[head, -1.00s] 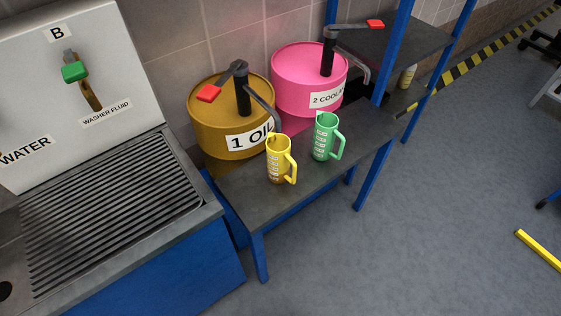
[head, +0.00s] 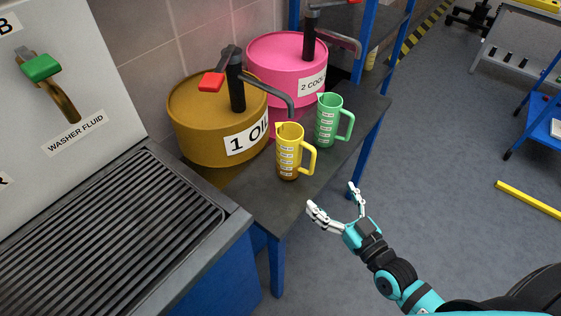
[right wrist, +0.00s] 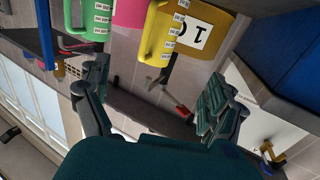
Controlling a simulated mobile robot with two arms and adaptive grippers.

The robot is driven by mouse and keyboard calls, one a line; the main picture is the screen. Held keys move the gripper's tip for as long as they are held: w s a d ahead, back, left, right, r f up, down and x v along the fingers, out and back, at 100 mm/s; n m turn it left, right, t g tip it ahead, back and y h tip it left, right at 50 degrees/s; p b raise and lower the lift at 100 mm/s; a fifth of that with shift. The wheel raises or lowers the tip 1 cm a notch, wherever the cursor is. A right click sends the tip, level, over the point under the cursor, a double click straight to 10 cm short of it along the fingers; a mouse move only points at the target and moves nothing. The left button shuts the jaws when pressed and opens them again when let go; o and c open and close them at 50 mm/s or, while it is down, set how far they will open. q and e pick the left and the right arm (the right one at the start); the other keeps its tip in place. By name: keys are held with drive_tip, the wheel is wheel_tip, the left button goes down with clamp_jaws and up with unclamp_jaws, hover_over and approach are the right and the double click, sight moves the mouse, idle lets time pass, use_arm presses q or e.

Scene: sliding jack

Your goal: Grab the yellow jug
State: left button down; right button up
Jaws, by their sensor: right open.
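The yellow jug (head: 289,152) stands upright on the dark bench (head: 262,205), in front of the oil drum, with its handle (head: 310,158) on the right. My right gripper (head: 333,200) is open and empty in front of the bench, to the lower right of the jug and apart from it. The right wrist view appears upside down. There the yellow jug (right wrist: 158,32) is at the top, beyond and between the open fingers (right wrist: 155,95). Its far end is cut off by the frame edge. My left gripper is not in view.
A green jug (head: 327,120) stands just right of the yellow jug. The brown oil drum (head: 190,135) and pink coolant drum (head: 270,65) stand behind, with spouts reaching over the bench. A blue post (head: 362,155) and the grated sink unit (head: 130,225) flank it. Open floor lies right.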

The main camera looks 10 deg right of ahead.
approach(296, 149)
drive_tip(key=w, duration=0.1)
drive_tip(key=w+p, duration=0.1)
drive_tip(key=w+f, duration=0.1)
drive_tip(key=w, duration=0.1)
drive_tip(key=shift+a, duration=0.4)
drive_tip(key=shift+w+a+f, duration=0.1)
drive_tip(key=shift+w+a, duration=0.05)
drive_tip(key=shift+w, duration=0.45)
drive_tip(key=x, duration=0.2)
drive_tip(key=p+x, duration=0.1)
drive_tip(key=x, duration=0.1)
drive_tip(key=shift+a+r, duration=0.15)
drive_tip(key=shift+r, duration=0.2)
drive_tip(key=shift+w+a+f, duration=0.1)
drive_tip(key=shift+w, duration=0.45)
drive_tip(key=shift+s, duration=0.1)
drive_tip(key=shift+c, duration=1)
drive_tip(key=c, duration=1.6)
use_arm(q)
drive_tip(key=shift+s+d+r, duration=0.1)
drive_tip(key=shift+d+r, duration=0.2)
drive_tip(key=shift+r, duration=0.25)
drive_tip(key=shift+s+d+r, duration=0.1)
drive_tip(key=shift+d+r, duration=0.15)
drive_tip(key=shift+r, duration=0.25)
use_arm(e)
drive_tip(key=shift+c, duration=0.2)
